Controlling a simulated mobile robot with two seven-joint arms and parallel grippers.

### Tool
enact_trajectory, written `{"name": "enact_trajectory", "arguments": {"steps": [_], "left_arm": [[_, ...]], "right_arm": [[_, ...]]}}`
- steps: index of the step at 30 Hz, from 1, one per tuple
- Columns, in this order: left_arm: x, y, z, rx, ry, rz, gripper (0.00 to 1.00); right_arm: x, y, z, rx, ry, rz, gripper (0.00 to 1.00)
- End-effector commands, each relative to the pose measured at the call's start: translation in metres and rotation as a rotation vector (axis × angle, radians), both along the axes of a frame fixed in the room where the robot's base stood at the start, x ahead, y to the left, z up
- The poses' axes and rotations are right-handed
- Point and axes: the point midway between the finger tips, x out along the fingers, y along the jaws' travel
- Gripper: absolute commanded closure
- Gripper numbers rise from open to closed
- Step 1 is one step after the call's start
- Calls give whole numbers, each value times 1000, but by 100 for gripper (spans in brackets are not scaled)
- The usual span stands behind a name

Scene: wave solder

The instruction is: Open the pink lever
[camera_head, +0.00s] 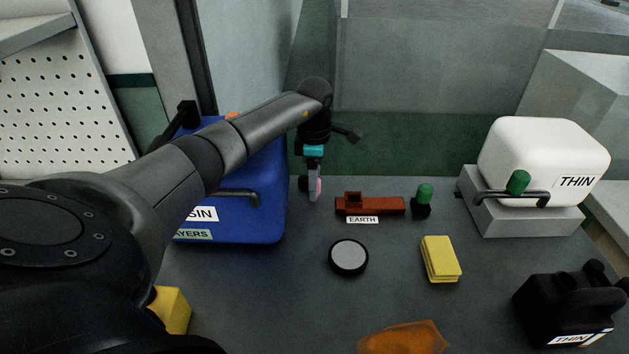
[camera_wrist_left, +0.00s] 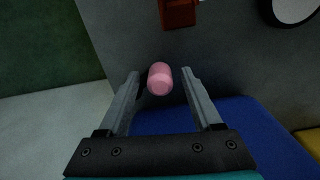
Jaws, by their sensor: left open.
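The pink lever (camera_wrist_left: 159,79) shows in the left wrist view as a short rounded pink cylinder with a dark part beside it. It lies between the two fingertips of my left gripper (camera_wrist_left: 162,74), with gaps visible on both sides. In the head view my left gripper (camera_head: 313,190) points down at the right side of the blue container (camera_head: 262,222). Only a sliver of the pink lever (camera_head: 319,186) shows there, the rest hidden behind the fingers. My left gripper is open and empty. My right gripper is in neither view.
A red-brown block labelled EARTH (camera_head: 380,207) and a green-capped knob (camera_head: 424,196) are right of my gripper. A round black-rimmed disc (camera_head: 348,257), yellow sponge (camera_head: 440,259), orange cloth (camera_head: 405,339), white THIN container (camera_head: 540,150) and black THIN can (camera_head: 560,307) stand around.

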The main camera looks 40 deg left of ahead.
Motion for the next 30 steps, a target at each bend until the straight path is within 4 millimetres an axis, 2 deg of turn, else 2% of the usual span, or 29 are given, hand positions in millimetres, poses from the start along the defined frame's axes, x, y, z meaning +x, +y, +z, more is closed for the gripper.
{"name": "enact_trajectory", "arguments": {"steps": [2, 18, 30], "left_arm": [[0, 0, 0, 0, 0, 0, 39], [0, 0, 1, 0, 0, 0, 100], [1, 0, 1, 0, 0, 23, 100]], "right_arm": [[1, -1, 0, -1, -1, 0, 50], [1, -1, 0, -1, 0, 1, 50], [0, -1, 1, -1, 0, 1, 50]]}}
